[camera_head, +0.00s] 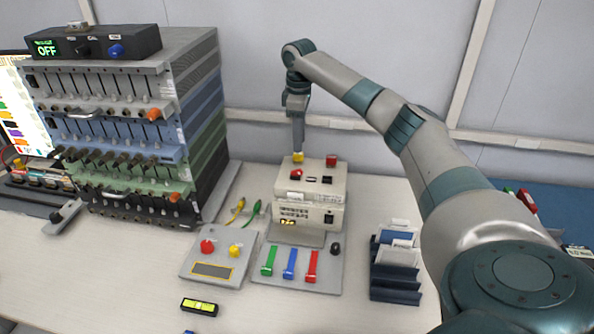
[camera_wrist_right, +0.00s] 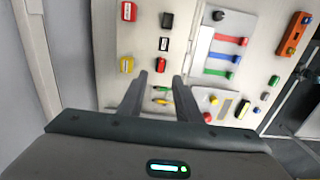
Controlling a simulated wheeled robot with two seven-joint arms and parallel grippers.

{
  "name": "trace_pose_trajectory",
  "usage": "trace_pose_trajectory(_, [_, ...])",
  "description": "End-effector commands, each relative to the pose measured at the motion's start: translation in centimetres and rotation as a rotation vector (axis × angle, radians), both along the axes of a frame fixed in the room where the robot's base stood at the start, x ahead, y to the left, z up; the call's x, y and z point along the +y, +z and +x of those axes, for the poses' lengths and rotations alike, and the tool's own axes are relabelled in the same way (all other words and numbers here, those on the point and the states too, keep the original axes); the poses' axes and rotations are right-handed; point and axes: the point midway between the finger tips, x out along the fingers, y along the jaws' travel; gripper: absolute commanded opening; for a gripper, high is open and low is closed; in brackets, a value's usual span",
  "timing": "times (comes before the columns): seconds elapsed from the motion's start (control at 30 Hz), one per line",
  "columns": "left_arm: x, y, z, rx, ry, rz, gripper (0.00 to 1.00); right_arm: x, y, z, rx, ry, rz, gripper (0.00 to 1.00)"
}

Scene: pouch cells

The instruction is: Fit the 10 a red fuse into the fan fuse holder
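My right gripper (camera_head: 298,148) hangs over the back left of a light grey box (camera_head: 312,212). In the right wrist view its two fingers (camera_wrist_right: 160,82) are apart with nothing between them. A yellow block (camera_head: 298,158) on the box top lies just below the fingertips in the head view and left of them in the wrist view (camera_wrist_right: 126,64). One red piece (camera_head: 296,174) sits in the front row beside two dark sockets (camera_head: 318,180). Another red block (camera_head: 331,161) stands at the back right. Labels are unreadable, so I cannot tell which is the 10 A fuse or the fan holder. My left gripper is out of view.
A panel with green, blue and red levers (camera_head: 291,264) lies before the box. A button plate (camera_head: 208,270) is left of it, and a dark rack (camera_head: 394,292) stands right. A tall instrument rack (camera_head: 135,120) fills the left. Bare table (camera_head: 130,270) shows at front left.

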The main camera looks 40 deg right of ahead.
Motion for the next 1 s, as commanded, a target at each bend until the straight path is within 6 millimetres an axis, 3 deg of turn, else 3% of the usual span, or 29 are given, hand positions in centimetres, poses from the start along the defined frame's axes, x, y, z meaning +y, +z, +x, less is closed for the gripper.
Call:
trace_pose_trajectory(0.3, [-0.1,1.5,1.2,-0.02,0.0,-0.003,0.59,0.0,-4.4,-0.1,0.002,-0.001,0.0,0.31])
trace_pose_trajectory(0.77, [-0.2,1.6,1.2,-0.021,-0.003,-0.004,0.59,0.0,-5.0,-0.1,0.001,0.0,-0.001,0.31])
trace_pose_trajectory(1.0, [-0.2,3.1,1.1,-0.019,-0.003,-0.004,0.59,0.0,-6.8,-0.5,0.004,0.0,0.0,0.31])
